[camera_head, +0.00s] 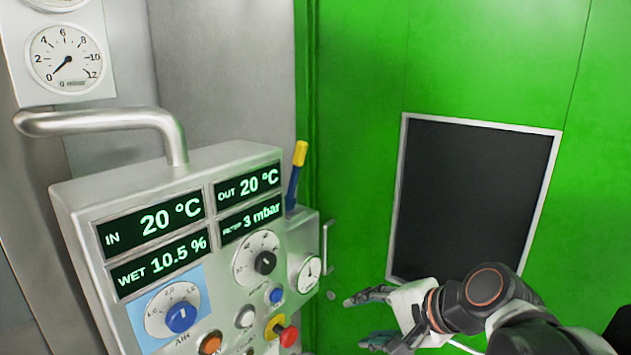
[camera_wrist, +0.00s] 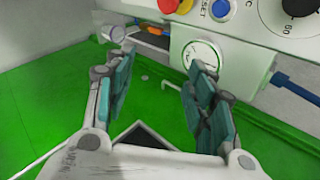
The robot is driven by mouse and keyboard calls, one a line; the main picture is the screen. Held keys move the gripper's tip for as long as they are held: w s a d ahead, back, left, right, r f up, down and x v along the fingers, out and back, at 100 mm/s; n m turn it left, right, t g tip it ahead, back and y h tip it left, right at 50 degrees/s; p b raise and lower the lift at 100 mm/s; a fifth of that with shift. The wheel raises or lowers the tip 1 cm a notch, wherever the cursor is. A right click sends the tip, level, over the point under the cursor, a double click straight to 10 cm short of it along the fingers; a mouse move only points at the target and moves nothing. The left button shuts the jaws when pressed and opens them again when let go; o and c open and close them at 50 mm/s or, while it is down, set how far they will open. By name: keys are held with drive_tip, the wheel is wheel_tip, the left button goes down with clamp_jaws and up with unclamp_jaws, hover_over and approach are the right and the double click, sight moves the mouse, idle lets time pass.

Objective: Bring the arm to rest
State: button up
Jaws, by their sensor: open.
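My gripper (camera_head: 366,318) is at the lower right in the head view, in front of the green wall and to the right of the control panel. Its two teal-padded fingers are spread apart with nothing between them. In the wrist view, the open gripper (camera_wrist: 162,60) points toward the small round gauge (camera_wrist: 201,54) on the panel's side section. A gap seems to remain between the fingertips and the panel. My arm reaches in from the lower right corner.
The control panel (camera_head: 215,178) carries displays, knobs, a red button (camera_head: 288,336) and a small gauge (camera_head: 308,273). A yellow-tipped blue lever (camera_head: 296,175) stands behind it. A metal handle (camera_head: 110,122) sticks out at left. The green wall (camera_head: 360,80) has a dark window (camera_head: 470,195).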

drive_tip(key=s+d+f+n+h+b, duration=0.5)
drive_tip(key=s+d+f+n, duration=0.3)
drive_tip(key=s+n, duration=0.3)
drive_tip(key=shift+d+h, duration=0.8)
